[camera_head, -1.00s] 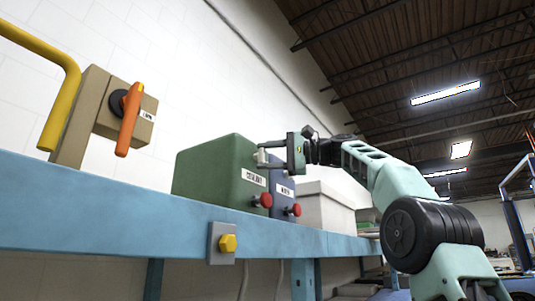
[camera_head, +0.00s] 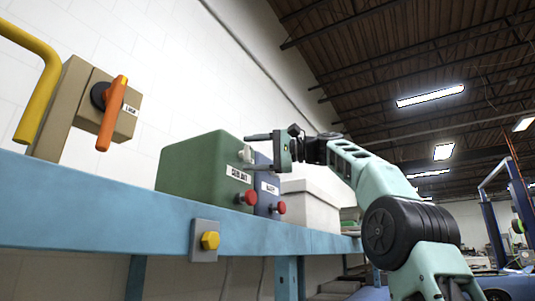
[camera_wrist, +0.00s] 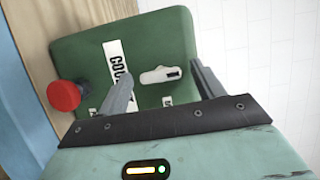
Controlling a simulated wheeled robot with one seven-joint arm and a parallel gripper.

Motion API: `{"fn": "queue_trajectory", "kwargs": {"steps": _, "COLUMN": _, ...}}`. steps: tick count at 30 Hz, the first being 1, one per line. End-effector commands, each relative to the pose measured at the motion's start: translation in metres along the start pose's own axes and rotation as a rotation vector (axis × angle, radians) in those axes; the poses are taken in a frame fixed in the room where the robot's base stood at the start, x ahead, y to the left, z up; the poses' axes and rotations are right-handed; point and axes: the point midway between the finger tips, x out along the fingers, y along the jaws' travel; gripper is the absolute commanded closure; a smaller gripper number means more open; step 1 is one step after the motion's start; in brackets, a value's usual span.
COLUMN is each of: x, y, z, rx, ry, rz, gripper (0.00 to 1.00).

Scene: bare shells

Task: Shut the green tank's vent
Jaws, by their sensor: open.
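The green tank (camera_head: 195,168) stands on the blue shelf, with a white label reading like "COOLANT" on its face. It fills much of the wrist view (camera_wrist: 70,55). A small white lever (camera_wrist: 160,75) sits on its face, and also shows in the head view (camera_head: 246,153). A red round knob (camera_head: 247,198) is lower on the same face, seen too in the wrist view (camera_wrist: 64,95). My gripper (camera_head: 250,151) is open in front of the tank. In the wrist view my fingers (camera_wrist: 162,72) stand either side of the lever; whether they touch it is unclear.
A blue tank (camera_head: 268,172) with its own red knob (camera_head: 279,208) stands just beyond the green one, near a pale box (camera_head: 312,210). An orange lever (camera_head: 111,114) on a tan box and a yellow pipe (camera_head: 38,90) are left. A yellow button (camera_head: 210,240) is on the shelf edge.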

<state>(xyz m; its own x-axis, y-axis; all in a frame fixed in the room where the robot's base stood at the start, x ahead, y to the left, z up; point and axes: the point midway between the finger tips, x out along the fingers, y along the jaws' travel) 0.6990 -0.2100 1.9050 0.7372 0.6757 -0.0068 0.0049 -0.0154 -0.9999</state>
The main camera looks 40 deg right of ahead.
Motion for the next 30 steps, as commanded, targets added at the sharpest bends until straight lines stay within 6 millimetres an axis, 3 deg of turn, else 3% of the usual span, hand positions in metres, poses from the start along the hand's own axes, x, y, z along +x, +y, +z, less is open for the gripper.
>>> {"fn": "queue_trajectory", "kwargs": {"steps": 5, "x": -0.023, "y": 0.002, "z": -0.002, "rx": 0.000, "ry": 0.006, "rz": -0.001, "gripper": 0.33}}
{"fn": "queue_trajectory", "kwargs": {"steps": 21, "x": -0.144, "y": 0.001, "z": -0.001, "rx": 0.000, "ry": 0.004, "rz": 0.000, "gripper": 0.33}}
{"fn": "queue_trajectory", "kwargs": {"steps": 30, "x": -0.171, "y": 0.000, "z": 0.000, "rx": 0.000, "ry": 0.000, "rz": 0.000, "gripper": 0.33}}
